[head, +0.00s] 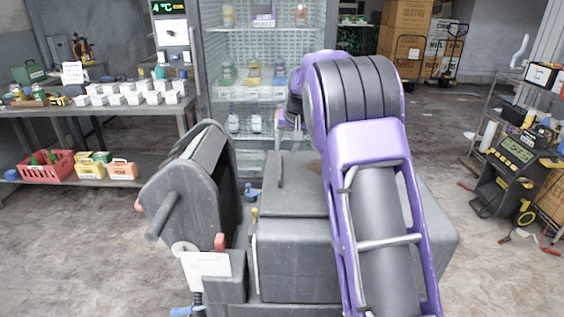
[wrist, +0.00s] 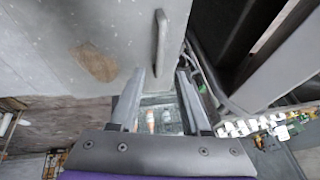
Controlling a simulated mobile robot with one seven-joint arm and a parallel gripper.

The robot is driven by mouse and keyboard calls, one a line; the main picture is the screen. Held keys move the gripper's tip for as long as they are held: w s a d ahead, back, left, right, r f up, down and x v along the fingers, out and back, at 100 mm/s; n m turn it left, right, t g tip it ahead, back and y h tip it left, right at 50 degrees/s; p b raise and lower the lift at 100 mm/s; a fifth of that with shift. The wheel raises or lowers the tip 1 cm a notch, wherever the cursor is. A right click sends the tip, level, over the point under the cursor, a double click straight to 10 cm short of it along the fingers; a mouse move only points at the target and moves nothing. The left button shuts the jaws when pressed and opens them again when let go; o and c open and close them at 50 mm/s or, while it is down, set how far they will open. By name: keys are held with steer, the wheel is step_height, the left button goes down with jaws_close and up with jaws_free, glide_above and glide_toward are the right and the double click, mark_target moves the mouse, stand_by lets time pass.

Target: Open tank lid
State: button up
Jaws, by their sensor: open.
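The grey tank (head: 297,262) stands in front of me, and its flat grey lid (head: 300,190) lies down on top. A slim bar handle (head: 280,170) stands on the lid's left part; it also shows in the wrist view (wrist: 161,40). A brown stain (wrist: 93,63) marks the lid. My gripper (head: 289,128) is above the far side of the lid, partly hidden by my purple arm. In the wrist view my gripper (wrist: 160,75) has its fingers apart and empty.
A dark grey slotted housing (head: 195,190) stands close left of the tank. A glass-door freezer (head: 265,70) is behind. A table with white boxes (head: 130,93) is at left, and a metal rack (head: 500,110) at right. Floor is open right of the tank.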

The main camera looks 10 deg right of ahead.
mark_target(281, 165)
steer(key=x, duration=0.7)
steer(key=shift+w+f, duration=0.15)
steer(key=shift+f, duration=0.05)
jaws_close()
stand_by(1.1)
